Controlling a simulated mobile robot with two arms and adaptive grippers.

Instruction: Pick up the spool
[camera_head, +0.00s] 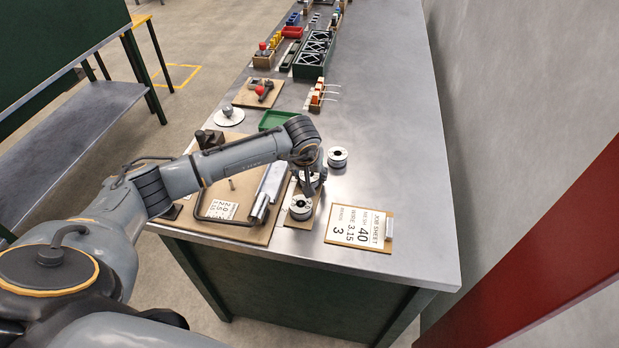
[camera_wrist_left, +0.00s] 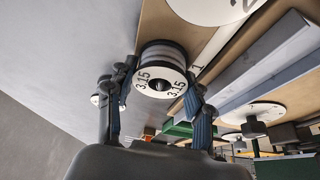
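A spool (camera_head: 300,207) with pale flanges and a dark centre hole stands on a narrow brown board near the bench's front edge. In the left wrist view the spool (camera_wrist_left: 162,78) shows its face, marked 3.15. My left gripper (camera_head: 308,186) is just above and behind it, pointing down. In the wrist view the open fingers (camera_wrist_left: 160,82) lie on either side of the spool, close to its rim; whether they touch it I cannot tell. A second, similar spool (camera_head: 337,157) stands apart on the metal bench. My right gripper is out of view.
A job sheet board (camera_head: 345,238) lies to the right of the spool. A brown board with a grey metal bar (camera_head: 268,190) lies to the left. A green tray (camera_head: 275,120) and several racks are farther back. The bench's right side (camera_head: 400,130) is clear.

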